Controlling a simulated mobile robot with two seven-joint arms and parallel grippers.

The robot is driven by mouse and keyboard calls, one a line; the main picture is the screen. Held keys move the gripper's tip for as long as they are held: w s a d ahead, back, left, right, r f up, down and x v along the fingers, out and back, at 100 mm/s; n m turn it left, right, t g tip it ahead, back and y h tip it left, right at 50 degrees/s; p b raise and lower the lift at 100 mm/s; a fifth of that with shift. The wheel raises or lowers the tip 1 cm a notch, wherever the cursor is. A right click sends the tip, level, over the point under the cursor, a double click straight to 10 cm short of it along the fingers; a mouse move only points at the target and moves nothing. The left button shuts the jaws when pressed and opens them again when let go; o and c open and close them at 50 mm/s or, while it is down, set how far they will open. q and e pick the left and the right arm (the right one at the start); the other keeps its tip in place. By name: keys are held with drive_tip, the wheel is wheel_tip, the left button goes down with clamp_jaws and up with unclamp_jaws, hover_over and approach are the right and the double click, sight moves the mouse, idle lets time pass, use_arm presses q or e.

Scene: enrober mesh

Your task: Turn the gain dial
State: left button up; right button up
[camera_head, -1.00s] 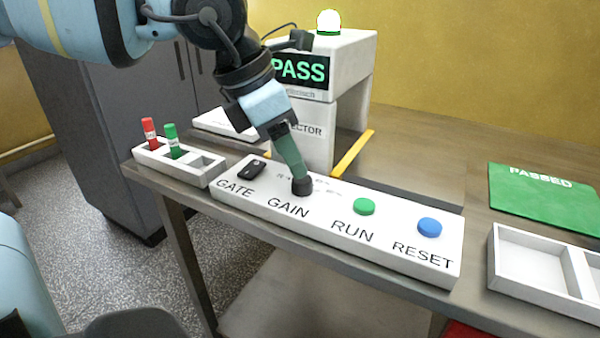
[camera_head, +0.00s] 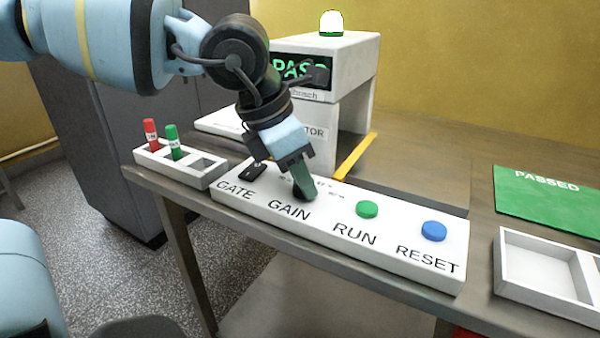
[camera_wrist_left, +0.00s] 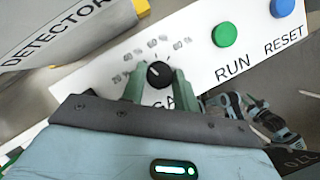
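The gain dial (camera_wrist_left: 159,74) is a black knob with a white pointer line on the white control panel (camera_head: 400,262), above the label GAIN. In the left wrist view its pointer leans to the upper left, between printed percent marks. My left gripper (camera_head: 305,192) reaches down to the dial from above. In the head view the fingers hide most of the dial. My right gripper does not show clearly in any view.
The panel also carries a black GATE switch (camera_head: 253,171), a green RUN button (camera_head: 367,209) and a blue RESET button (camera_head: 433,231). A white rack (camera_head: 143,159) with red and green vials is at left. The detector (camera_head: 348,70) stands behind; a green PASSED mat (camera_head: 545,205) lies at right.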

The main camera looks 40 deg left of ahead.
use_arm(q)
drive_tip(key=shift+c, duration=0.5)
drive_tip(key=m+h, duration=0.1)
drive_tip(key=m, duration=0.2)
drive_tip(key=shift+w+a+m+g, duration=0.1)
drive_tip(key=shift+m+g, duration=0.2)
drive_tip(key=shift+g, duration=0.1)
drive_tip(key=shift+w+m+g+h, duration=0.1)
drive_tip(key=shift+m+g+h, duration=0.25)
drive_tip(key=shift+m, duration=0.7)
drive_tip(key=shift+m+g+h, duration=0.25)
drive_tip(key=shift+m+g, duration=0.1)
drive_tip(key=shift+m, duration=0.7)
drive_tip(key=o, duration=1)
